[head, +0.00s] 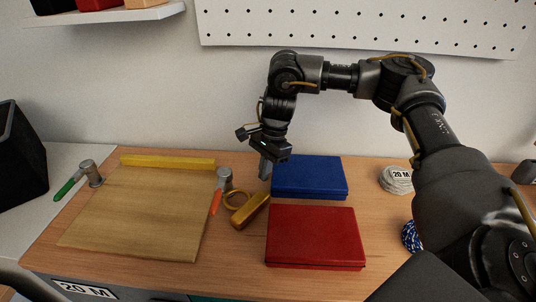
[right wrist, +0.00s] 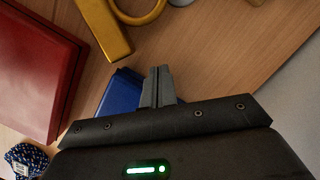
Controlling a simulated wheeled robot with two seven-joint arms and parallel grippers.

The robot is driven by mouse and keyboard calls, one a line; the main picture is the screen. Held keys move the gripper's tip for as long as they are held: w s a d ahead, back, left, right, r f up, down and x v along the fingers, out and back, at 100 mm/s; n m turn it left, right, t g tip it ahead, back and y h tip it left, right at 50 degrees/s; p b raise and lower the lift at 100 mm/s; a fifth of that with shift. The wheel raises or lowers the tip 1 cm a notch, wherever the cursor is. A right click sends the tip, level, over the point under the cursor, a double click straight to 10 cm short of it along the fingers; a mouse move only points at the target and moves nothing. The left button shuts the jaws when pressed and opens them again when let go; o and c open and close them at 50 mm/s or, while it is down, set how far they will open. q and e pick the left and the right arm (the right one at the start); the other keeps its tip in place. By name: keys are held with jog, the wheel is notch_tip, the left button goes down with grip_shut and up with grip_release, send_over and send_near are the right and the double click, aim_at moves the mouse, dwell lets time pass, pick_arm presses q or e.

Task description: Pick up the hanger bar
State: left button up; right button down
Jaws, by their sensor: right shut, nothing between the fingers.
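A gold bar (head: 251,211) lies slantwise on the wooden table, with a gold ring (head: 238,192) against or beside it; this looks like the hanger bar. In the right wrist view the bar (right wrist: 103,27) and part of the ring (right wrist: 150,12) show at the top. A longer yellow bar (head: 167,162) lies along the back edge of the light wooden board. My right gripper (head: 265,172) points down, shut and empty, above and behind the gold bar, near the blue case. Its closed fingers (right wrist: 158,84) are apart from the bar. My left gripper is out of view.
A blue case (head: 309,177) and a red case (head: 315,236) lie right of the bar. Metal cylinders with an orange handle (head: 216,202) and a green handle (head: 65,190) stand by the board (head: 135,215). A rope coil (head: 396,179) is farther right.

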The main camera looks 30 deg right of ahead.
jog(key=shift+s+a+f+p, duration=0.1)
jog(key=shift+a+f+p, duration=0.15)
jog(key=shift+a, duration=0.8)
jog(key=shift+s+a+f+p, duration=0.1)
jog(key=shift+a+f+p, duration=0.15)
jog(key=shift+a, duration=0.8)
jog(key=a, duration=0.4)
jog(key=shift+s, duration=0.25)
jog(key=shift+s, duration=0.1)
jog(key=shift+d, duration=0.5)
jog(key=d, duration=0.3)
jog(key=shift+w, duration=0.3)
jog(key=v, duration=1)
